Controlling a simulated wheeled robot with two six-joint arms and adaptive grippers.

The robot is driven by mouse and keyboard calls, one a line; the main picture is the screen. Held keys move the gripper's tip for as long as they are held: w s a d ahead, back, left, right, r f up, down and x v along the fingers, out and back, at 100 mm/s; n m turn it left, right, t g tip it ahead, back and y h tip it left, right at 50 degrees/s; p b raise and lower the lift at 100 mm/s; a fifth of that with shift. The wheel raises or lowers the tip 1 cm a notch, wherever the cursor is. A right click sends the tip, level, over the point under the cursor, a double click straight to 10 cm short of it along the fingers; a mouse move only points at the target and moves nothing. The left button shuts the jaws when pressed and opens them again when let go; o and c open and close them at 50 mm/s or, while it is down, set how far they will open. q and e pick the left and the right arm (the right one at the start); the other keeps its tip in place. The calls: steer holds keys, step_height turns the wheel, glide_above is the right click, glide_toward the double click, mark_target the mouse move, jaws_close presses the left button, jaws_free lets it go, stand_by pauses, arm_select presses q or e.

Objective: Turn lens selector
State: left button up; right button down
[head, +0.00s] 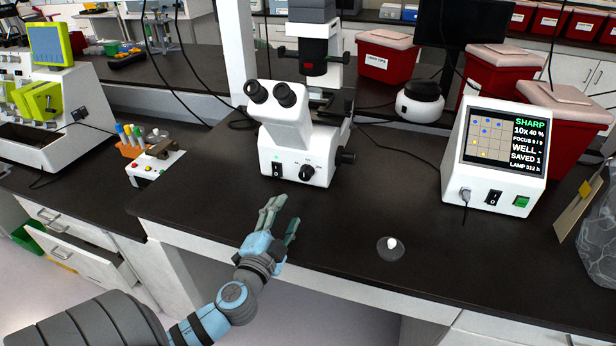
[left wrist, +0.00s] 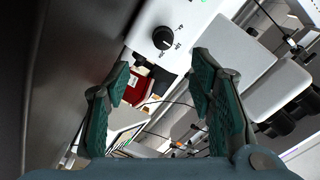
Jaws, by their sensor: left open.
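The white microscope (head: 296,130) stands upright on the dark bench. On its front base are a round black lens selector knob (head: 306,172) with small marks around it and a power switch with a green light to the knob's left. The knob also shows in the left wrist view (left wrist: 163,38), ahead of and above the gap between my fingers. My left gripper (head: 281,216) is open and empty, in front of the microscope base and apart from the knob. In the left wrist view its two fingers (left wrist: 160,85) are spread wide. My right gripper is in neither view.
A monitor box (head: 494,155) reading SHARP and 10x stands at the right. A small clear dish (head: 390,248) with a white piece lies near the bench's front edge. A control box (head: 157,162) sits at the left. Red bins (head: 386,55) stand behind. The bench between microscope and dish is clear.

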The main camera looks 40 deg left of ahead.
arm_select(q)
glide_toward(303, 178)
steer(key=shift+w+a+r+p, duration=0.2)
steer(key=shift+w+r+p, duration=0.15)
steer(key=shift+w, duration=0.2)
steer(key=x, duration=0.6)
steer(key=shift+w+f, duration=0.35)
steer(key=shift+w+a, duration=0.15)
steer(key=shift+w, duration=0.15)
steer(key=shift+r, duration=0.1)
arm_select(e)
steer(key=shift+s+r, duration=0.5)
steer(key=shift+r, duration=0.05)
arm_select(q)
steer(key=c, duration=1.2)
